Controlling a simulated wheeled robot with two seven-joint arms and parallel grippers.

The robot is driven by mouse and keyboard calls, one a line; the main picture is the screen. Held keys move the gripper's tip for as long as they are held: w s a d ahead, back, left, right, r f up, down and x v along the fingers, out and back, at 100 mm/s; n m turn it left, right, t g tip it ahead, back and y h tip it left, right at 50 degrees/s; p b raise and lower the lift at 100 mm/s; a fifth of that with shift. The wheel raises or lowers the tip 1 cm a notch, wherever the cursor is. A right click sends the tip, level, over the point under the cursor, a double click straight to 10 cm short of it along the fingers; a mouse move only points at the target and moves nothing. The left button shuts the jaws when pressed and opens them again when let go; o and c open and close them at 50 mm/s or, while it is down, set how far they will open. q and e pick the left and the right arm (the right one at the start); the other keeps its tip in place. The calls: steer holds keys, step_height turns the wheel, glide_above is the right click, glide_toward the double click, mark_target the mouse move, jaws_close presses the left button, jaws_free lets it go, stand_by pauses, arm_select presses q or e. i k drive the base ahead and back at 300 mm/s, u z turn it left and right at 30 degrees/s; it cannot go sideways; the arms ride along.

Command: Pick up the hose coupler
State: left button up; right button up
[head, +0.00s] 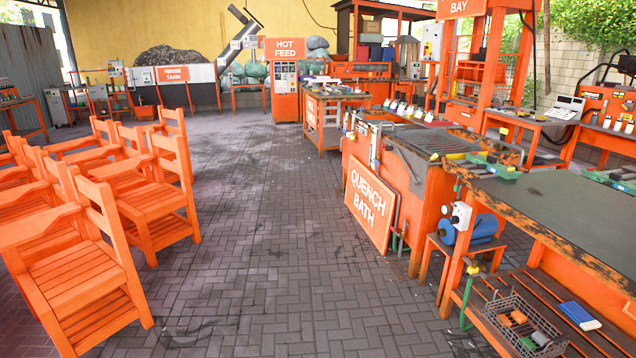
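I cannot make out a hose coupler for certain in the head view; small parts are too small to tell apart. Small items lie around a green tray (497,166) on the near workbench (560,205) at the right. A wire basket (512,307) on the bench's lower shelf holds orange and grey-green pieces. A green hose (464,303) hangs by the bench's front leg. Neither of my grippers shows in the view.
Orange wooden chairs (75,275) fill the left side. A "Quench Bath" sign (371,205) leans against the orange bath unit at the right. A blue cylinder (470,232) sits on a low stand. The paved floor (270,230) between is clear.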

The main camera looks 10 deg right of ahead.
mark_target(475, 268)
steer(key=z, duration=0.15)
steer(key=i, duration=2)
steer(key=z, duration=1.65)
steer(key=i, duration=1.6)
steer(key=z, duration=0.95)
